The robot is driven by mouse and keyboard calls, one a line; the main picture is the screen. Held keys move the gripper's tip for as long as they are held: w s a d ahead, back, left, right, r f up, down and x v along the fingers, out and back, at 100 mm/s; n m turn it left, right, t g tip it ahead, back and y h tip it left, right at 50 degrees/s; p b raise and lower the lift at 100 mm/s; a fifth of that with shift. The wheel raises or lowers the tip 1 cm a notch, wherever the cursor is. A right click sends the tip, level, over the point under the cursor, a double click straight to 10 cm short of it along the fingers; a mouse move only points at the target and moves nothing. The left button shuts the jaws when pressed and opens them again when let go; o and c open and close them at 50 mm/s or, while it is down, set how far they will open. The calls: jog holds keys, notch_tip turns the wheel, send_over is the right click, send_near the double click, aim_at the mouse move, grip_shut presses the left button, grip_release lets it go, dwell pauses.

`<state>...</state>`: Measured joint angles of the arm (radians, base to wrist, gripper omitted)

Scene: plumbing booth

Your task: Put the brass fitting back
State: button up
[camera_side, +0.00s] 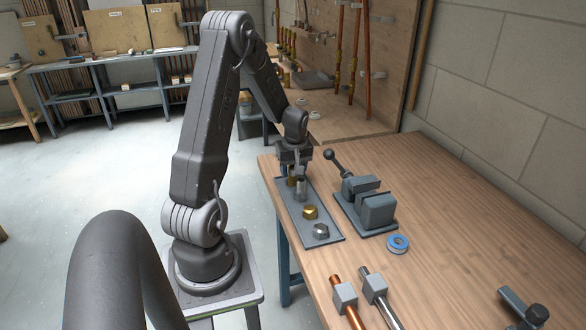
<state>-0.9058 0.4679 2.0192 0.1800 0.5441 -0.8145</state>
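A grey plate (331,237) lies along the left edge of the wooden bench with a row of fittings on it. A tall brass fitting (291,181) stands at its far end, partly hidden under my gripper (297,173). A silver cylindrical fitting (301,190) is close beside it, nearer the camera. A low brass hex fitting (310,212) sits farther along the plate. My gripper points down over the far end of the plate. Its fingers are small and overlap the fittings, so I cannot tell whether they are open or grip anything.
A silver hex fitting (320,231) sits at the plate's near end. A grey vise (368,204) stands right of the plate, with a blue tape roll (398,243) in front. Copper (348,301) and steel (379,295) pipes in grey blocks lie nearer. The bench's right side is mostly clear.

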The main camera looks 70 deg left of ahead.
notch_tip(320, 180, up, 12)
jog(key=d, duration=0.2)
jog(key=w+d+r+m+t, duration=0.15)
jog(key=d+r+m, duration=0.3)
jog(key=d, duration=0.55)
jog(key=s+d+r+m+t, duration=0.1)
jog(key=s+d+m, duration=0.1)
jog(key=d+m, duration=0.2)
jog(key=s+d+r+m+t+h, duration=0.1)
jog(key=d+m, duration=0.4)
jog(key=d, duration=0.6)
jog(key=s+d+r+m+t, duration=0.2)
jog(key=s+d+m, duration=0.2)
jog(key=d, duration=0.3)
jog(key=shift+s+d+r+m+h, duration=0.1)
jog(key=shift+s+r+m+h, duration=0.1)
jog(key=shift+s, duration=0.15)
jog(key=shift+s+d+r+m+h, duration=0.1)
jog(key=shift+s+h, duration=0.1)
jog(key=shift+s, duration=0.15)
